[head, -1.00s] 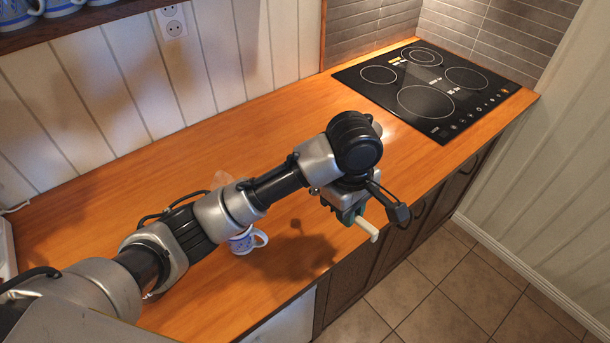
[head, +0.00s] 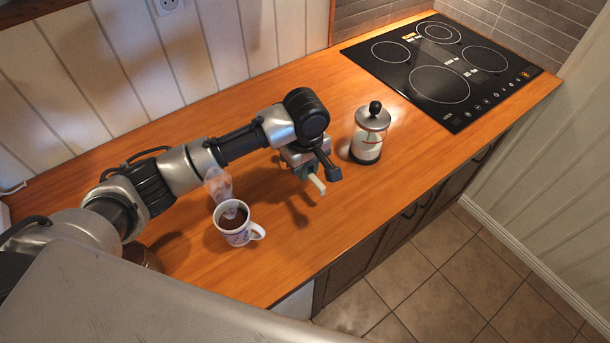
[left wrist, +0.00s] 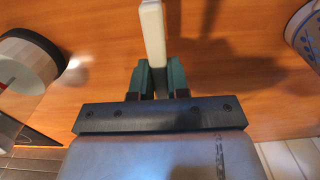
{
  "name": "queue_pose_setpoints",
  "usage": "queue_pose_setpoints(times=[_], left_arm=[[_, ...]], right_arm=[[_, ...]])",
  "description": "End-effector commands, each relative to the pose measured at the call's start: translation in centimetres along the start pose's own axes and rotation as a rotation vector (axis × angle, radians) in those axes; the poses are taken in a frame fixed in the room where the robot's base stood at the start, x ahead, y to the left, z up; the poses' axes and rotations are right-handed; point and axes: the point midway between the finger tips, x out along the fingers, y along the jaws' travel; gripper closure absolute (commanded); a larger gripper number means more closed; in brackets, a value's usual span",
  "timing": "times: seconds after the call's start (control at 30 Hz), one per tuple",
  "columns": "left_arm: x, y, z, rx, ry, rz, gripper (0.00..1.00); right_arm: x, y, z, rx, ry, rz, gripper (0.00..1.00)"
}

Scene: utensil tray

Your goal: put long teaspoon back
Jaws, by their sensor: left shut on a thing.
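My left gripper (head: 306,172) hangs above the wooden worktop, between the mug and the French press. It is shut on a pale cream bar (head: 318,184), which looks like the handle of the long teaspoon. In the left wrist view the bar (left wrist: 152,35) stands out from between the green fingers (left wrist: 160,78). No spoon bowl shows, so I cannot confirm what it is. No utensil tray shows in either view. My right gripper is not in view.
A white patterned mug (head: 237,232) of dark drink stands left of the gripper. A translucent shape (head: 218,185) is behind it. A French press (head: 368,140) stands to the right, near the black hob (head: 445,72). The front worktop edge is close; bare wood lies between.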

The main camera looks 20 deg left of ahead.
Motion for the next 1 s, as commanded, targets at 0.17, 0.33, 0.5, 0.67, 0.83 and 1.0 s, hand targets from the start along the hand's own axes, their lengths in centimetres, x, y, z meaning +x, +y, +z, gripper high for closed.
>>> queue_pose_setpoints(times=[0.17, 0.33, 0.5, 0.67, 0.83, 1.0], left_arm=[[2.0, -0.2, -0.2, 0.0, 0.0, -0.004, 1.0], [3.9, -0.1, -0.1, 0.0, 0.0, -0.002, 1.0], [4.1, -0.1, -0.1, 0.001, 0.001, -0.001, 1.0], [4.2, -0.1, -0.1, 0.0, 0.0, -0.001, 1.0], [4.3, -0.1, -0.1, 0.0, 0.001, 0.0, 0.64], [4.3, -0.1, -0.1, 0.0, 0.001, 0.0, 0.59]], right_arm=[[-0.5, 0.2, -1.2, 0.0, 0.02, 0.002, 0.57], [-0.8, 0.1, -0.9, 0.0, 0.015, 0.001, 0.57], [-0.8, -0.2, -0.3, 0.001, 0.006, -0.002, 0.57], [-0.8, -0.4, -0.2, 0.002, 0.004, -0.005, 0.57], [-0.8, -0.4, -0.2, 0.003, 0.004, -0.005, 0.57], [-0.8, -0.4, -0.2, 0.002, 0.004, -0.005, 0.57]])
